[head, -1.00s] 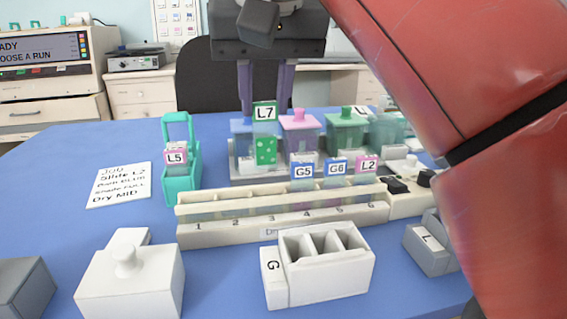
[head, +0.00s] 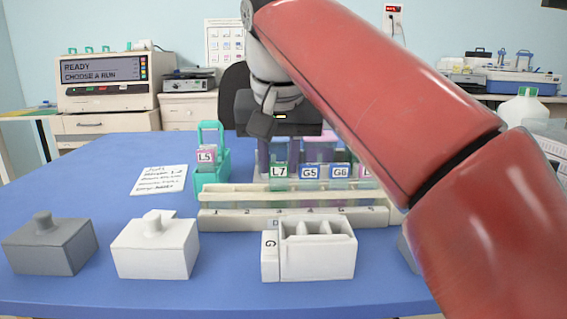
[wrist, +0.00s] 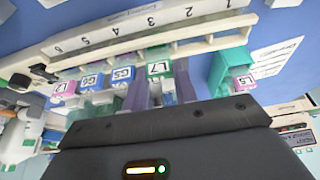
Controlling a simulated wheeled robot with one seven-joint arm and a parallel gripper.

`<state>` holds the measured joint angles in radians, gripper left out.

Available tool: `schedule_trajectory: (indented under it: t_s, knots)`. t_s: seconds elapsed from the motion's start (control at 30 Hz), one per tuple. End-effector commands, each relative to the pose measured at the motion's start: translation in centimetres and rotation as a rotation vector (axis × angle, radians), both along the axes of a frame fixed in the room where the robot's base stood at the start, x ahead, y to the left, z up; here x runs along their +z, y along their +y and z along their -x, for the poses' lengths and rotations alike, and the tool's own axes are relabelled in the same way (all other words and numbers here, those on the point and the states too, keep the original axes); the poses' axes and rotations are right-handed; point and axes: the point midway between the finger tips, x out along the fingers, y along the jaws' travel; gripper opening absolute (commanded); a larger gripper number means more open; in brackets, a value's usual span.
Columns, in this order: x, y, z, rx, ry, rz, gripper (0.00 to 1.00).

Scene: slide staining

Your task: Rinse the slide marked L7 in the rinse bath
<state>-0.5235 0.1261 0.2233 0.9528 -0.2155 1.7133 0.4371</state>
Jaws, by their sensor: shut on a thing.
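The slide marked L7 (head: 279,171), with a green label, stands upright between the two fingers of my gripper (head: 276,155), which is shut on it. Its label is level with those of G5 (head: 311,171) and G6 (head: 340,171), in line with them at the numbered white rack (head: 240,219). In the wrist view, L7 (wrist: 158,68) shows between my fingertips (wrist: 160,92). I cannot tell whether its lower edge rests in a slot. The staining jars behind are mostly hidden by my arm and gripper, and I cannot pick out the rinse bath.
A teal holder (head: 212,180) with slide L5 (head: 206,154) stands left of the rack. A white slide box (head: 318,258), a white lidded block (head: 155,248) and a grey one (head: 48,247) stand in front. A note (head: 160,180) lies at left. My arm covers the right side.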

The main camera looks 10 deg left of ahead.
Motion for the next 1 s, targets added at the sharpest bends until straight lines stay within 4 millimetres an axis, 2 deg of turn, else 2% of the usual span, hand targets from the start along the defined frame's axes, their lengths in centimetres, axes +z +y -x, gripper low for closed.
schedule_trajectory:
  t_s: [0.3, 0.33, 0.47, 0.87, 1.0]
  knots:
    - [-0.4, 0.0, 0.0, 0.000, 0.000, 0.000, 0.00]
    - [-0.3, 0.0, 0.0, 0.000, 0.000, 0.000, 0.32]
    - [-0.3, 0.0, 0.0, 0.000, 0.000, 0.000, 0.49]
    - [-0.6, 0.0, -0.1, 0.000, -0.002, -0.001, 0.50]
    - [2.3, -0.1, 0.8, 0.002, -0.003, -0.001, 0.50]
